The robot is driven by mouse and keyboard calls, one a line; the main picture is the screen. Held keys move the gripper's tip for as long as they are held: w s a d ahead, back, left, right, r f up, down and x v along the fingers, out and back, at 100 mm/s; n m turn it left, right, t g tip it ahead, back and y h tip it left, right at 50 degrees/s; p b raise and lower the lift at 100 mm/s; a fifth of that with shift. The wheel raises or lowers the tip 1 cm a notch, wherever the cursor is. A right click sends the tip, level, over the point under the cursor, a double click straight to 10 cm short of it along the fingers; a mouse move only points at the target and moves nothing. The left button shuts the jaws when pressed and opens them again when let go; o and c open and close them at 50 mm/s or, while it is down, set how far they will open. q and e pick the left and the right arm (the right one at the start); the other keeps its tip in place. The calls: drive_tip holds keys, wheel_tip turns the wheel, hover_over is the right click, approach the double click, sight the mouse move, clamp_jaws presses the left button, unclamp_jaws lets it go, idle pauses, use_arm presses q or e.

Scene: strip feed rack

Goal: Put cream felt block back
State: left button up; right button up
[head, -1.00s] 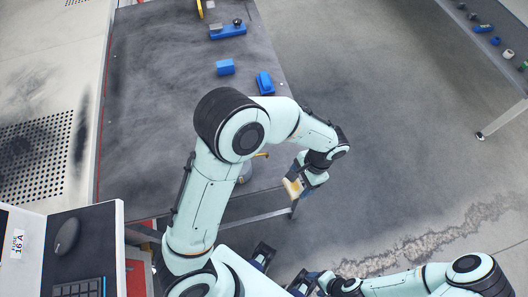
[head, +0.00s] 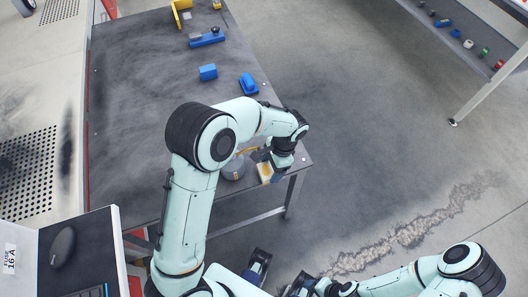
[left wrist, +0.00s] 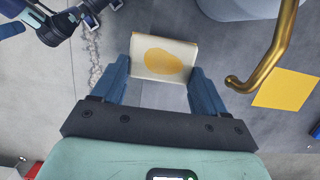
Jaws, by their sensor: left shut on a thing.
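The cream felt block (head: 264,173) shows in the head view by the near right corner of the dark table. In the left wrist view the block (left wrist: 146,66) is pale with a yellow-orange oval patch on its face. My left gripper (left wrist: 160,80) is shut on it, with a blue finger at each side. The left gripper in the head view (head: 271,164) is partly hidden by my own arm. My right gripper (head: 290,284) is low in the head view, partly cut off, and its opening is unclear.
A grey round vessel (head: 233,169) with a brass hooked bar (left wrist: 266,50) stands beside the block. A yellow square (left wrist: 287,90) lies right of it in the wrist view. Open floor lies right.

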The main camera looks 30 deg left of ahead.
use_arm(q)
drive_tip(key=shift+w+a, duration=0.9)
drive_tip(key=shift+a, duration=0.15)
drive_tip(key=shift+w+a, duration=0.85)
drive_tip(key=shift+a, duration=0.2)
drive_tip(key=shift+w+a+f, duration=0.15)
drive_tip(key=shift+f, duration=0.25)
drive_tip(key=shift+w+a+f, duration=0.1)
drive_tip(key=shift+f, duration=0.25)
drive_tip(key=shift+f, duration=0.1)
drive_tip(key=shift+f, duration=0.15)
drive_tip(key=o, duration=1.2)
